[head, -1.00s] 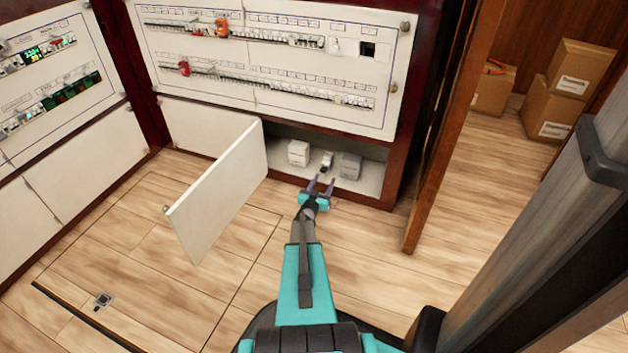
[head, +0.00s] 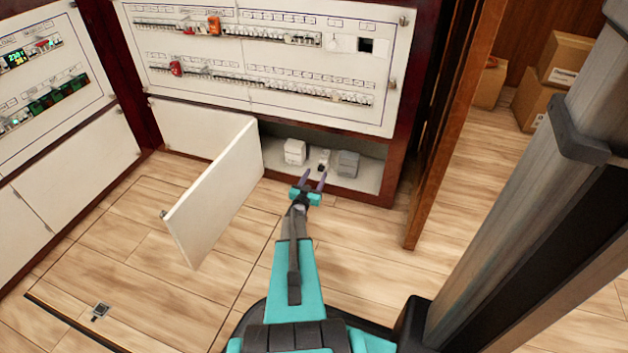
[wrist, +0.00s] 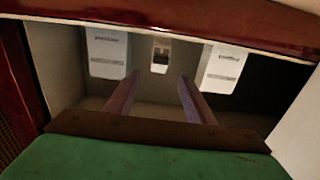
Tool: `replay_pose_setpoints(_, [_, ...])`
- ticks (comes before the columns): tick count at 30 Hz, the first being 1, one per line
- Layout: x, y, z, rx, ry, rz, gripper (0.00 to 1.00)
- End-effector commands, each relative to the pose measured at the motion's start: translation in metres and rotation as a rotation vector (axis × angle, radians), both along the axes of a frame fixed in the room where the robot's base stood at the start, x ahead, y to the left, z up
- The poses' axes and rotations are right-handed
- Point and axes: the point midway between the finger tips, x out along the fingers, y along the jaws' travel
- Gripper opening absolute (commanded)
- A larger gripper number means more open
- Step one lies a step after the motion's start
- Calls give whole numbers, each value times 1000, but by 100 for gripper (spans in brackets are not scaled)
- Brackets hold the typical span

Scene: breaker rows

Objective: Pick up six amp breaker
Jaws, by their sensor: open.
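A small white breaker (head: 323,160) stands in the low open compartment, between two larger boxes. It also shows in the wrist view (wrist: 160,54), near the middle beyond my fingertips. Its rating is too small to read, so I cannot tell if it is the six amp one. My gripper (head: 311,177) is open and empty in front of the compartment, apart from the breaker. In the wrist view its two purple fingers (wrist: 155,84) are spread, with the breaker roughly in line with the gap between them.
A white box (head: 294,152) and a grey box (head: 348,164) flank the breaker. An open white door (head: 215,195) stands left of my arm. The breaker panel (head: 270,62) is above the compartment, and a wooden door (head: 440,150) stands right. Cardboard boxes (head: 540,102) lie beyond.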

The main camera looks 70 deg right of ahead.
Motion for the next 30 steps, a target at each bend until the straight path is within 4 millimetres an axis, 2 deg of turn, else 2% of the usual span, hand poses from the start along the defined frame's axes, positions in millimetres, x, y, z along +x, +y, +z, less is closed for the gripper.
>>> replay_pose_setpoints(30, [4, -123, -3, -1, 0, -4, 50])
